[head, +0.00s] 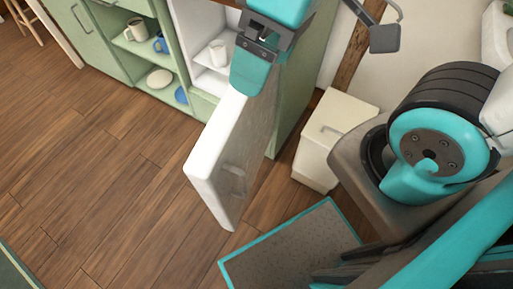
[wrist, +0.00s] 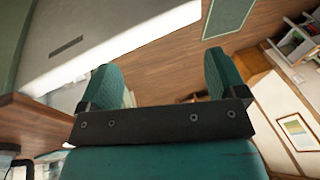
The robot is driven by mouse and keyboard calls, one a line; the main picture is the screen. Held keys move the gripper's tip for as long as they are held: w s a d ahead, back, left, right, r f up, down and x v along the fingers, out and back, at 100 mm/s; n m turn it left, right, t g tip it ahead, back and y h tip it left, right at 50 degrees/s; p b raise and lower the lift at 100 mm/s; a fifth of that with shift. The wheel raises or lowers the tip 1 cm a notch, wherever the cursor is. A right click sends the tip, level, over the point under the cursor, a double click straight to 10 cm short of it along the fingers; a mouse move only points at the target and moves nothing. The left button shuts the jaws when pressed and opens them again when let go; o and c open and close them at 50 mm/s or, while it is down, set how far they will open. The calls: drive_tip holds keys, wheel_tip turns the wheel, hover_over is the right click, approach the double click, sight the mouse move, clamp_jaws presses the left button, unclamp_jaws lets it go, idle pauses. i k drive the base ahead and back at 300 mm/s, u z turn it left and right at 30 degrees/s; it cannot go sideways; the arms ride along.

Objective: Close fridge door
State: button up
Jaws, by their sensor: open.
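The fridge door (head: 215,140) stands open, swung out from the green cabinet run, with its white edge towards the camera and a handle on its shaded right face. The fridge interior (head: 205,78) is white and holds a white mug (head: 217,53). My gripper (head: 252,78) is above the door's cabinet-side end, overlapping it in the head view; contact cannot be told. In the wrist view my gripper (wrist: 165,85) has its two teal fingers apart with nothing between them. A pale strip and grey panel, seemingly the door (wrist: 120,48), lie beyond the fingers.
Green shelves (head: 140,45) with mugs and plates stand left of the fridge. A cream bin (head: 325,140) stands right of the door. Wooden floor (head: 100,170) is clear to the left.

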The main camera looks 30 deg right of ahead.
sight(223, 166)
drive_tip(key=z, duration=2.7)
drive_tip(key=k, duration=1.75)
drive_tip(key=u, duration=2.35)
